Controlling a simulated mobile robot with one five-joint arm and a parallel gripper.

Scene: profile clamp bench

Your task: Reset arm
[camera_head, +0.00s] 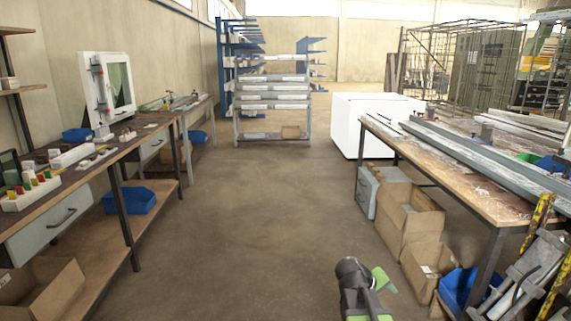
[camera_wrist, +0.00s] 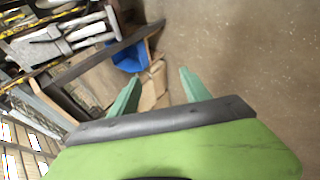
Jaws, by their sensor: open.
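My gripper (camera_wrist: 160,92) shows in the wrist view with its two green fingers spread apart and nothing between them. Beyond the fingers are bare floor, cardboard and a blue bin. In the head view my arm (camera_head: 362,291) is at the bottom, right of centre, over the open floor. It is left of the cardboard boxes and apart from them. The fingertips are not clear in the head view.
A right bench (camera_head: 448,180) carries long metal profiles (camera_head: 470,153). Cardboard boxes (camera_head: 408,222) and a blue bin (camera_head: 462,290) stand below it. A left bench (camera_head: 95,165) holds small parts. A white box (camera_head: 372,112) and racks stand behind. The middle aisle floor (camera_head: 250,220) is clear.

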